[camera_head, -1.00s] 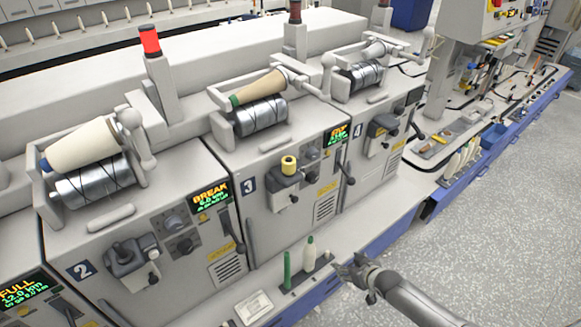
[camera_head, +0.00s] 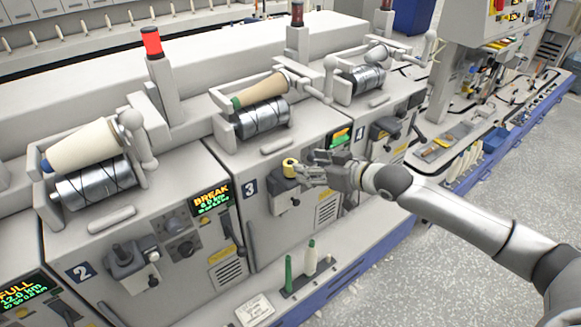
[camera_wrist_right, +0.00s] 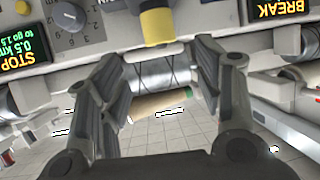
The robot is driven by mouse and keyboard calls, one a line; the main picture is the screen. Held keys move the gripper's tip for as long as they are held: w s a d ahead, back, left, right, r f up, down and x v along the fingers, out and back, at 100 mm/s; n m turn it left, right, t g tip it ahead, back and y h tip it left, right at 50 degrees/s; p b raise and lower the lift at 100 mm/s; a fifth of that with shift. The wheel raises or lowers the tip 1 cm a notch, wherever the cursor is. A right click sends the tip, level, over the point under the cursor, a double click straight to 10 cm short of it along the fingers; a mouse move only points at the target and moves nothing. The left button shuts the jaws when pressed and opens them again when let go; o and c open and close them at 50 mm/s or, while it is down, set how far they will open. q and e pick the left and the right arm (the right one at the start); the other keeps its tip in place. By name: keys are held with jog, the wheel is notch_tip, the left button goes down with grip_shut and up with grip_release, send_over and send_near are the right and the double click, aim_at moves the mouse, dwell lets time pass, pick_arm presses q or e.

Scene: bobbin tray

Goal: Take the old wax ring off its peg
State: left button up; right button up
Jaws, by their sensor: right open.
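The wax ring (camera_head: 289,166) is a small yellow ring on a peg on the front of unit 3. In the right wrist view, the yellow wax ring (camera_wrist_right: 158,26) shows at the top centre, just beyond the fingertips. My right gripper (camera_head: 306,172) is open and empty, its fingertips close to the right of the ring in the head view. In the right wrist view, the two fingers of my right gripper (camera_wrist_right: 162,52) stand apart on either side of the line to the ring. Whether a finger touches it I cannot tell. My left gripper is not in view.
The grey floor at the right is clear.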

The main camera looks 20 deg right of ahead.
aim_at(292, 163)
jog(key=shift+p+x, duration=0.65)
jog(key=shift+x, duration=3.15)
jog(key=shift+s+f, duration=0.1)
jog(key=c, duration=1)
